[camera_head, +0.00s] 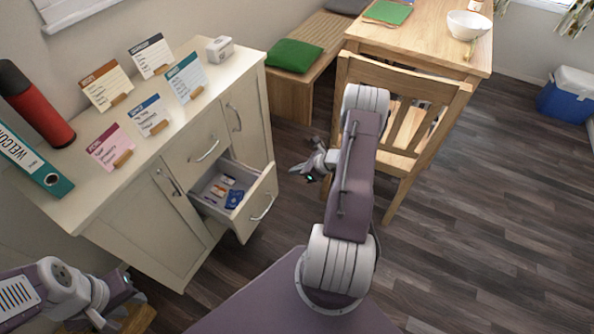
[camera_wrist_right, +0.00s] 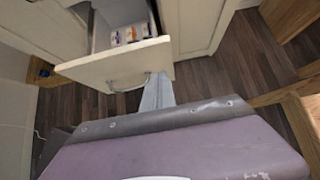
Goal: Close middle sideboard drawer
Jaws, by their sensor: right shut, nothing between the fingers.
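The cream sideboard (camera_head: 150,232) stands at the left. Its middle drawer (camera_head: 262,192) is pulled out, with its front and metal handle facing right. Small packets and a blue item lie inside it. In the right wrist view the open drawer front (camera_wrist_right: 112,66) is at the upper left. My right gripper (camera_head: 306,172) is shut and empty, a little right of the drawer front in the head view. Its fingers (camera_wrist_right: 158,93) show beside the front's right end in the wrist view; contact cannot be told. My left gripper (camera_head: 98,318) is low at the left, its fingers unclear.
Standing cards, a red flask (camera_head: 38,105), a teal binder (camera_head: 35,162) and a small white box (camera_head: 219,48) are on the sideboard top. A wooden chair (camera_head: 405,115) stands behind my right arm. A bench with a green cushion (camera_head: 293,55) is behind.

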